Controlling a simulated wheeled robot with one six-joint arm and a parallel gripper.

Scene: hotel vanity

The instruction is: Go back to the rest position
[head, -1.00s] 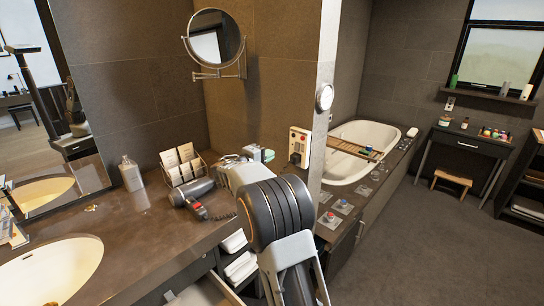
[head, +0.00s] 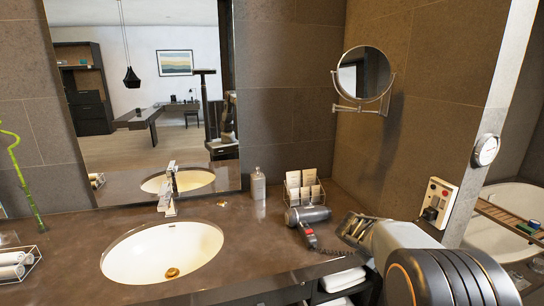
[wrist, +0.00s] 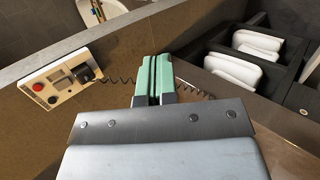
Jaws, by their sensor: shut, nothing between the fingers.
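My gripper (wrist: 153,78) shows in the wrist view with its two green fingers together and nothing between them. The fingers point toward a dark surface edge, with a coiled cord (wrist: 120,80) passing behind them. In the head view my arm enters at the bottom right and its end reaches over the right end of the counter (head: 265,238); the fingertips are not clear there. A grey hair dryer (head: 305,216) lies on the counter to the left of my arm's end.
A wall box with a red button (head: 437,197) is right of my arm's end and also shows in the wrist view (wrist: 50,83). Rolled white towels (wrist: 257,44) lie in a dark shelf. A card rack (head: 302,190), bottle (head: 258,185) and sink (head: 162,252) are farther left. A round mirror (head: 364,75) juts out above.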

